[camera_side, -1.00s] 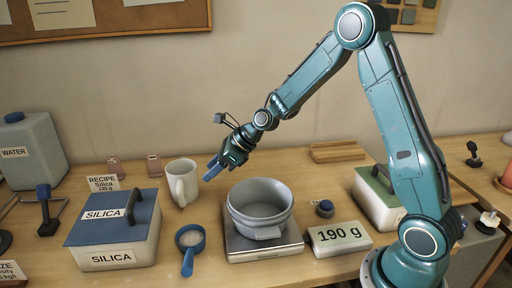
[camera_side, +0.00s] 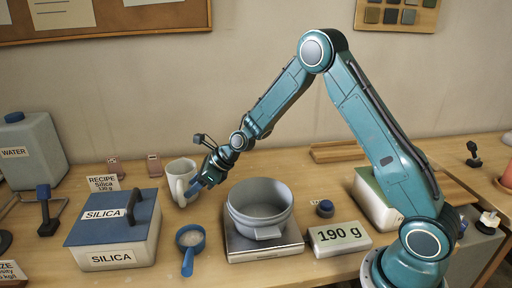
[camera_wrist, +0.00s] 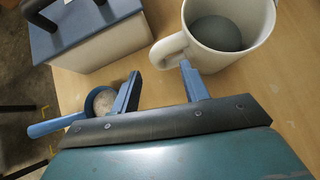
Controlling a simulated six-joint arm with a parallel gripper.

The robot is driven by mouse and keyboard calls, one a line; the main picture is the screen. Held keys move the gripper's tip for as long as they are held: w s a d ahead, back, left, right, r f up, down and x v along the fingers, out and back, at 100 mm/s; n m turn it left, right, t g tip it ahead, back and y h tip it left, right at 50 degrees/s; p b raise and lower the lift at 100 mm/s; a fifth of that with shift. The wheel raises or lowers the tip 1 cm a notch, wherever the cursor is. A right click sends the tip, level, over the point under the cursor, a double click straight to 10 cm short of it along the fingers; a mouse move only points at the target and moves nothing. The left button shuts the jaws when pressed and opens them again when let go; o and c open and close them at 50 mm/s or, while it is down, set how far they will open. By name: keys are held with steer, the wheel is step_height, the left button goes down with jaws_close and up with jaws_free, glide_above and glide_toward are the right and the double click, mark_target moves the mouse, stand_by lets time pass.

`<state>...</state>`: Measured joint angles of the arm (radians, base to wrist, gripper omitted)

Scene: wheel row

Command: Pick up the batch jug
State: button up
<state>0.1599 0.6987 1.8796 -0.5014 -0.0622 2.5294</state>
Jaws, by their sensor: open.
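The batch jug, a white mug-shaped vessel with a side handle, stands upright on the bench in the side view (camera_side: 179,180). In the wrist view the jug (camera_wrist: 245,58) is at the upper right, with grey material inside. Its handle (camera_wrist: 163,50) points toward my fingers. My gripper (camera_side: 194,189) is low, close to the jug's right side in the side view. In the wrist view my gripper (camera_wrist: 160,74) has its two blue fingers apart, with the handle just ahead of the gap. I cannot tell whether a finger touches the jug.
A scale (camera_side: 263,246) bearing a grey bowl (camera_side: 262,207) stands right of the jug. A blue-lidded silica box (camera_side: 113,235) is to the left. A blue scoop (camera_side: 189,260) with pale powder lies in front. A 190 g display (camera_side: 340,236) is right of the scale.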

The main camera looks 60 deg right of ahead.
steer(key=shift+x, duration=2.6)
steer(key=shift+s+a, duration=0.15)
steer(key=shift+a, duration=0.05)
jaws_close()
